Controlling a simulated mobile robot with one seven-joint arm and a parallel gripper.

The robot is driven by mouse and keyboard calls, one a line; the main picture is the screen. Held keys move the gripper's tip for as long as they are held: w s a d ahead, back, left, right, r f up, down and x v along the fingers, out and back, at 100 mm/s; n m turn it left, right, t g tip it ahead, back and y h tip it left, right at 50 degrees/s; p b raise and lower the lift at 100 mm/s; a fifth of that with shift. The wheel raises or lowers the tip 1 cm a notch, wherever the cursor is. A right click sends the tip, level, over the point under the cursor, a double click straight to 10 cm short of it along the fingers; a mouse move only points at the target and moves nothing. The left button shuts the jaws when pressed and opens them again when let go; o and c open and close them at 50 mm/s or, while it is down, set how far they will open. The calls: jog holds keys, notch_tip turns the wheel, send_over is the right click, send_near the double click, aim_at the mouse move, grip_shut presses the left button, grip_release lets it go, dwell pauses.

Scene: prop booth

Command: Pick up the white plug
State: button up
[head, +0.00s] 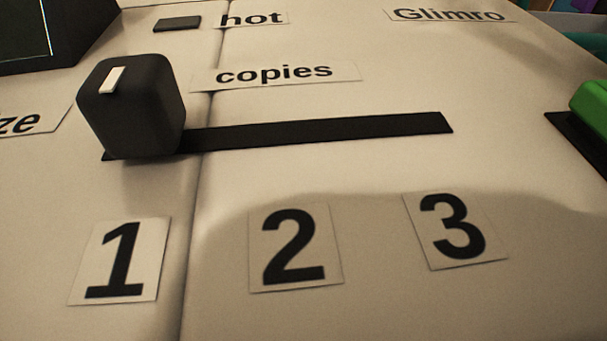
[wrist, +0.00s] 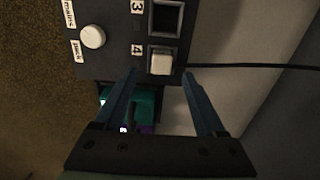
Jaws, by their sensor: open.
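The white plug (wrist: 161,63) shows in the wrist view as a pale block at the square beside the label 4 on a dark panel (wrist: 115,62). I cannot tell how deep it sits. My gripper (wrist: 160,74) is open, with its two blue fingers apart and pointing at the panel's edge. The plug lies between the lines of the fingertips, just beyond them. Nothing is held. A dark square socket (wrist: 166,18) beside the label 3 looks empty. Neither the plug nor my gripper shows in the head view.
A round white knob (wrist: 92,37) is on the panel's left. A thin dark cable (wrist: 250,66) runs right from near the plug. A teal thing (wrist: 146,104) lies behind the fingers. The head view shows a black slider knob (head: 132,108) at its track's left end.

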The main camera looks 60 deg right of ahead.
notch_tip(320, 180, down, 4)
jog(key=shift+w+f+b, duration=0.1)
jog(key=shift+w+b, duration=0.05)
jog(key=shift+b, duration=1.1)
grip_shut()
